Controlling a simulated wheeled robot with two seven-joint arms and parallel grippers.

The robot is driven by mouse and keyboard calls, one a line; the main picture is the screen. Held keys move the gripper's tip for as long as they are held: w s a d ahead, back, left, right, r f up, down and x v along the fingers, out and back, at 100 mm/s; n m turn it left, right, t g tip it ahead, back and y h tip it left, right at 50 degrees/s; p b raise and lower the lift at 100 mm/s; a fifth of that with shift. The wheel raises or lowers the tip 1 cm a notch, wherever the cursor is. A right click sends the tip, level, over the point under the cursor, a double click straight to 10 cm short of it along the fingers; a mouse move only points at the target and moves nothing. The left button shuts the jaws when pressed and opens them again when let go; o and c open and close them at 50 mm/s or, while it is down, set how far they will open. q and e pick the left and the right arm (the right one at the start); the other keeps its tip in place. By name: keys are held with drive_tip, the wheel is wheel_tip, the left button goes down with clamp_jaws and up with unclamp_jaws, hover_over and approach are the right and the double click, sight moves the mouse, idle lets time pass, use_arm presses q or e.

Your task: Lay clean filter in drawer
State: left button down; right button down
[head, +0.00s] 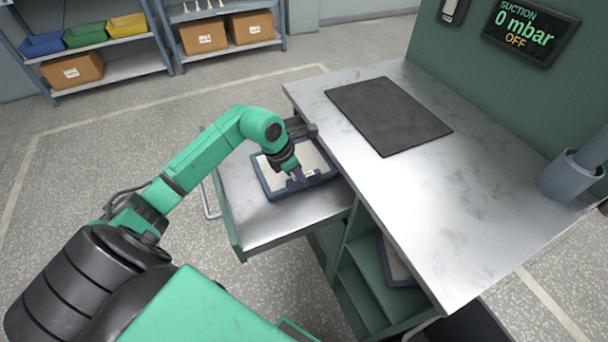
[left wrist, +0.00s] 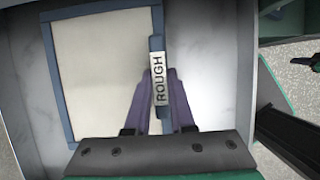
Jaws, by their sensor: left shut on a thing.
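A filter (head: 265,178) with a dark blue frame and a pale, clean-looking panel is flat over the pulled-out drawer (head: 235,205). In the left wrist view the filter (left wrist: 95,70) has a tab (left wrist: 160,78) labelled ROUGH on its right edge. My left gripper (head: 297,176) reaches down from above and is shut on this tab; its purple fingers (left wrist: 160,100) sit on either side of it. I cannot tell whether the filter touches the drawer floor.
The steel worktop (head: 470,200) is right of the drawer, with a dark mat (head: 388,115) and a grey cup-like holder (head: 570,178). Another framed panel (head: 397,265) lies on a shelf under the worktop. A display (head: 530,27) reads suction 0 mbar, OFF.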

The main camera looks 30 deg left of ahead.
use_arm(q)
drive_tip(key=shift+w+d+f, duration=0.25)
drive_tip(key=shift+w+d, duration=0.1)
drive_tip(key=shift+w, duration=0.05)
drive_tip(key=shift+f, duration=0.3)
drive_tip(key=shift+a, duration=0.1)
drive_tip(key=shift+s+f, duration=0.1)
drive_tip(key=shift+f, duration=0.05)
drive_tip(key=c, duration=0.8)
unclamp_jaws()
drive_tip(key=shift+o, duration=0.2)
